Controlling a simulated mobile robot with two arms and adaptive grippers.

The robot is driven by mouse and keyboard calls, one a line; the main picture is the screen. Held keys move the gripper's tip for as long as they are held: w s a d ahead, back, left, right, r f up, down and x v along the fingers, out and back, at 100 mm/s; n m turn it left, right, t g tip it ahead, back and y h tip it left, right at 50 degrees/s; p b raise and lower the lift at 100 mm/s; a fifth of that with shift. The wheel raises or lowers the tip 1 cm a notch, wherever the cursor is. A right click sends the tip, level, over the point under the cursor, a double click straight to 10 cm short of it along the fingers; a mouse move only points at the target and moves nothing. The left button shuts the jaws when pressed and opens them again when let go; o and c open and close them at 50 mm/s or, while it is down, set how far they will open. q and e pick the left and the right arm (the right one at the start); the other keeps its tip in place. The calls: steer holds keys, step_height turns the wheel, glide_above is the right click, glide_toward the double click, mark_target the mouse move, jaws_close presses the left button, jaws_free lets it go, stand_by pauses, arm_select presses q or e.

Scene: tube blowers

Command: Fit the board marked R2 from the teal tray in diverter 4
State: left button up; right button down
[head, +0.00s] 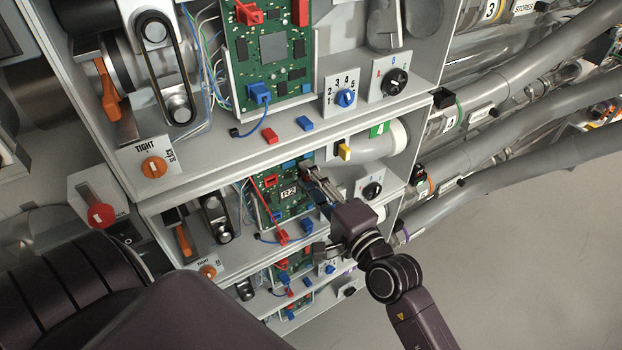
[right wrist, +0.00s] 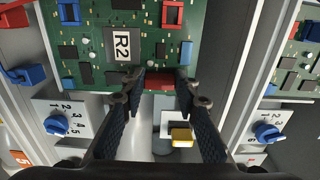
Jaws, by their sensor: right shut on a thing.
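The green board marked R2 (head: 289,191) lies in the second bay down in the head view. It fills the top middle of the right wrist view (right wrist: 120,62), its R2 label turned sideways. My right gripper (head: 318,187) is at the board's right edge. In the right wrist view its fingertips (right wrist: 160,84) stand either side of a red block on the board's near edge and are shut on it. Whether the board is fully seated cannot be told. My left gripper and the teal tray are not in view.
A larger bay above holds another green board (head: 272,60), a blue selector knob (head: 346,98) and an orange TIGHT knob (head: 153,167). Loose red (head: 270,136) and blue pieces sit on its front ledge. More bays lie below. Grey tubes (head: 520,75) run along the right; floor is clear at lower right.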

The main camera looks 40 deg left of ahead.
steer(key=shift+w+a+r, duration=0.1)
steer(key=shift+w+a, duration=0.15)
steer(key=shift+a, duration=0.4)
stand_by(1.1)
steer(key=c, duration=1.4)
jaws_free()
steer(key=v, duration=1.2)
